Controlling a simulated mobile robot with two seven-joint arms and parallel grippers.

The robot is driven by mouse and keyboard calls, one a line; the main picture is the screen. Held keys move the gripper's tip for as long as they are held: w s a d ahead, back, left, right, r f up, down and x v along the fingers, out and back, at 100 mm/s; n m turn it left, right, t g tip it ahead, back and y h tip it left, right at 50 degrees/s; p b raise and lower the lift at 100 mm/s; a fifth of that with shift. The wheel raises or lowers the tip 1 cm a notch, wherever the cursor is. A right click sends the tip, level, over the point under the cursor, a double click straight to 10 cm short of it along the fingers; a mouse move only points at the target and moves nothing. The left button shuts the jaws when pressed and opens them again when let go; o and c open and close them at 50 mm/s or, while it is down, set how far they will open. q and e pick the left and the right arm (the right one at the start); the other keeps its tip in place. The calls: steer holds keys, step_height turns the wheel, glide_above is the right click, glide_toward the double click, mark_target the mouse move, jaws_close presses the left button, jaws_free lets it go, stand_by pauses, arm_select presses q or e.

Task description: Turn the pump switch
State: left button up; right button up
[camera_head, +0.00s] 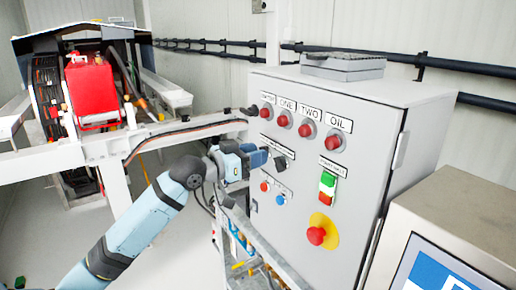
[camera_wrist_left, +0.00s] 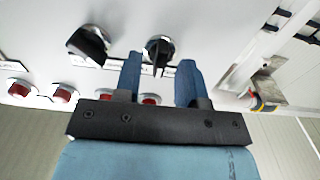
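The grey control cabinet (camera_head: 285,210) carries black rotary switches on its front. One black switch (camera_head: 281,163) shows just right of my left gripper (camera_head: 260,157) in the head view. In the left wrist view two black switches show, one at left (camera_wrist_left: 88,45) and one in the middle (camera_wrist_left: 159,50). The middle switch appears between the fingertips of my left gripper (camera_wrist_left: 158,68), its handle pointing down the picture. The fingers are open with a gap on both sides of it. I cannot tell the depth between fingertips and switch. My right gripper is not in view.
Several red lamps (camera_head: 283,119) line the cabinet's top. A green and red start switch (camera_head: 327,187) and a red emergency button on yellow (camera_head: 316,236) sit to the right. A steel box with a screen (camera_head: 435,268) stands front right. A red pump part (camera_head: 92,90) is back left.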

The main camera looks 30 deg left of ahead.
arm_select(q)
steer(key=shift+w+d, duration=0.25)
steer(key=shift+w, duration=0.3)
jaws_close()
